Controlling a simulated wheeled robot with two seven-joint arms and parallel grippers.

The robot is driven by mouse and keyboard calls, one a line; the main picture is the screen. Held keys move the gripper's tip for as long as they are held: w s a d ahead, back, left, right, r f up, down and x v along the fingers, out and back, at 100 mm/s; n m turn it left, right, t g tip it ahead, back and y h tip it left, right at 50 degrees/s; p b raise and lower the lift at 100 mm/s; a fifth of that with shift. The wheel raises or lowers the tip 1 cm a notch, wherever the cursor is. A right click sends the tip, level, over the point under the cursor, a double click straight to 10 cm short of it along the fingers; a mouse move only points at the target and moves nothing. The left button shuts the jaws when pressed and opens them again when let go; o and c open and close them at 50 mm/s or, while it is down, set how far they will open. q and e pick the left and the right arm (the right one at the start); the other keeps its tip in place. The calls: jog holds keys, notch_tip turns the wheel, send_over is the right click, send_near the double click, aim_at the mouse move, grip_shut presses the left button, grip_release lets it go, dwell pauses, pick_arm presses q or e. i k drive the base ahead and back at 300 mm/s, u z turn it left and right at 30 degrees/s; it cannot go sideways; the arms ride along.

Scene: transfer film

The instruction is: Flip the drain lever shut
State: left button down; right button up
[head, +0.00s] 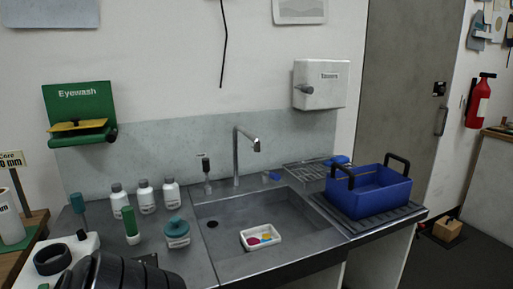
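A small upright fitting with a black top (206,164) stands behind the sink, left of the tap, with a small unreadable label above it. It looks like the drain lever, but it is too small to tell whether it is open or shut. The grey sink (225,250) has a dark drain hole (212,224) at its back left. A white tray (261,237) with coloured pieces sits in the basin, right of the drain.
The tap (237,160) rises behind the sink. White bottles (145,196) and a teal-lidded jar (177,233) stand left of it. A blue crate (370,192) stands on the right drainboard. A dark ribbed shape (125,273) fills the bottom left.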

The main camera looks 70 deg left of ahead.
aim_at(206, 162)
jog(key=u, duration=0.55)
jog(key=i, duration=1.05)
jog(key=u, duration=1)
